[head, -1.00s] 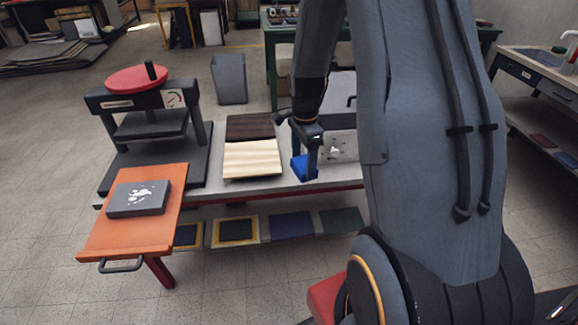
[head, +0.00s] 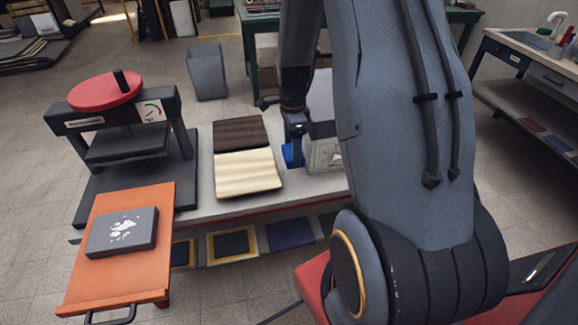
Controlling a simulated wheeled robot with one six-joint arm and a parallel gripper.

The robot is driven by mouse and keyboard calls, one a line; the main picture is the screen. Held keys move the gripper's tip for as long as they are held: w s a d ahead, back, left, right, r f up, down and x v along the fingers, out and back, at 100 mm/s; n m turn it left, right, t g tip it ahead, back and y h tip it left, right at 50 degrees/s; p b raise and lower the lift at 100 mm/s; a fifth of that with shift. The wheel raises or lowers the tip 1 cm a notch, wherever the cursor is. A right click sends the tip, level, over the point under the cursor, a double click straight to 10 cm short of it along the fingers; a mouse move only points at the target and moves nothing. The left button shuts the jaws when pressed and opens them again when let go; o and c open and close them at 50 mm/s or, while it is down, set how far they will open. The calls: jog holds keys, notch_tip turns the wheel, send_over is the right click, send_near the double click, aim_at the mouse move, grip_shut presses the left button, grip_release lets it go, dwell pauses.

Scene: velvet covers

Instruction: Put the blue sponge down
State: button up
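The blue sponge (head: 288,155) shows at the tip of my gripper (head: 295,154), partly hidden behind a dark finger. My gripper points down and appears shut on the sponge. The sponge is at the right part of the grey table (head: 225,200), just right of the cream velvet cover (head: 247,172) and left of a pale box (head: 324,155). Whether its underside touches the table top cannot be told from this view.
A black press with a red wheel (head: 105,90) stands at the left. An orange board (head: 125,275) before it carries a dark grey block (head: 121,232). A dark brown cover (head: 243,132) lies behind the cream one. A grey bin (head: 207,72) stands on the floor behind.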

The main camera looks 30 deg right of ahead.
aim_at(290, 152)
jog(key=f, duration=0.3)
jog(key=shift+w+a+p, duration=0.1)
jog(key=shift+a+p, duration=0.2)
jog(key=shift+a, duration=0.05)
jog(key=shift+f+p, duration=0.55)
jog(key=shift+f, duration=1.65)
jog(key=shift+f, duration=0.2)
jog(key=o, duration=1.1)
